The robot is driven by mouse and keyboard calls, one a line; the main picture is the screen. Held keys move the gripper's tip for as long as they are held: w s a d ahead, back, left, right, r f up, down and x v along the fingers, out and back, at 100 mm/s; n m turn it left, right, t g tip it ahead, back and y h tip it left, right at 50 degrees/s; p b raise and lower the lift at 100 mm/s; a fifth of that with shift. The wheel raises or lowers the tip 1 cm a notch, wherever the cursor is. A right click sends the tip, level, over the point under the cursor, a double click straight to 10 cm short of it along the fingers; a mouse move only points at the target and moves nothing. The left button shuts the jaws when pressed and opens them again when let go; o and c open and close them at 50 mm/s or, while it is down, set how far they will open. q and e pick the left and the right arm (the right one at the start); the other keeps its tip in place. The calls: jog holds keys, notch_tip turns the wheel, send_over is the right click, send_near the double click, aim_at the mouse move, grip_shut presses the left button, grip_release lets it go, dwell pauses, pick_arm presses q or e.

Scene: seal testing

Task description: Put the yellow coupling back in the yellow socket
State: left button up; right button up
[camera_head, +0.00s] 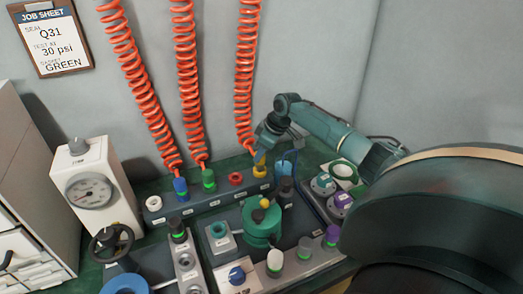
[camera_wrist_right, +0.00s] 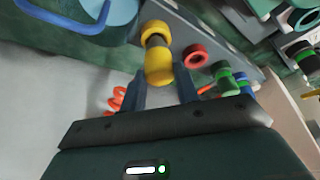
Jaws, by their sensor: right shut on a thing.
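The yellow coupling (camera_head: 259,158) hangs at the end of the rightmost orange hose. My right gripper (camera_head: 263,148) is shut on it. In the right wrist view the coupling (camera_wrist_right: 158,67) lies between the fingers of the gripper (camera_wrist_right: 160,88), with its grey nose pointing at the yellow socket (camera_wrist_right: 155,28). In the head view the yellow socket (camera_head: 260,171) is directly below the coupling, at the right end of the socket row. The nose meets or nearly meets the socket; I cannot tell how far it is in. My left gripper is not in view.
A red socket (camera_head: 235,179) stands just left, then green (camera_head: 209,180) and blue (camera_head: 181,187) couplings on their hoses. A blue-handled container (camera_head: 286,166) stands close on the right. A green vessel (camera_head: 262,228) and a tray (camera_head: 318,203) with canisters are in front.

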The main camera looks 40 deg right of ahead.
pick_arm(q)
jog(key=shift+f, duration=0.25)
pick_arm(e)
jog(key=shift+f, duration=0.7)
jog(key=o, duration=1.1)
jog(key=shift+d+r, duration=0.1)
jog(key=shift+r, duration=0.15)
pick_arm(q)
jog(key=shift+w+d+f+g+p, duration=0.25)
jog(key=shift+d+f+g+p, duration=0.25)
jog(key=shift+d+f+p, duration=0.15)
pick_arm(e)
jog(key=v, duration=1.2)
jog(key=shift+s+r, duration=0.2)
jog(key=shift+r, duration=0.1)
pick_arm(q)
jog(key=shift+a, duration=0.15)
